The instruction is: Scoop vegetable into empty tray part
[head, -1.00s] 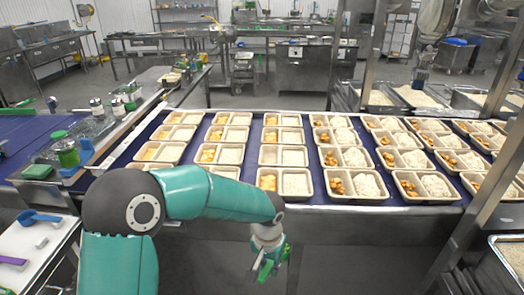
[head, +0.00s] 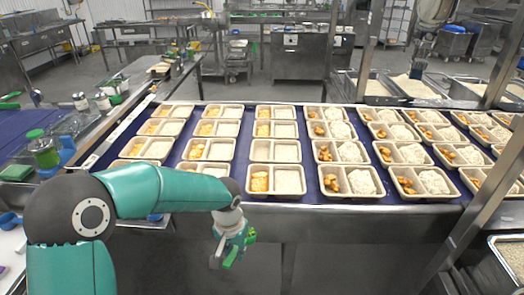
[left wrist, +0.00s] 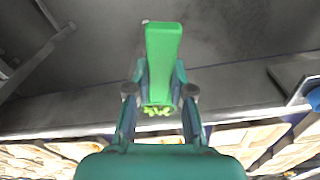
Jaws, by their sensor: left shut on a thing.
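My left gripper (head: 232,250) is shut on a green scoop-like utensil (left wrist: 163,50), in front of the conveyor's near edge and below the trays. In the left wrist view, small green bits show between the fingers, at the near end of the utensil; its bowl is not clear. Two-part beige trays stand in rows on the blue conveyor (head: 222,184). The front tray of the middle column (head: 274,196) has yellow pieces on the left and white food on the right. The tray behind it (head: 275,162) looks pale in both parts, with no yellow pieces visible. My right gripper is out of sight.
My left arm partly covers the near left trays. A green-topped jar (head: 44,152) and a green block (head: 17,173) stand at the left. Steel food containers stand at the upper right. A slanted steel post crosses the right side. The floor before the conveyor looks clear.

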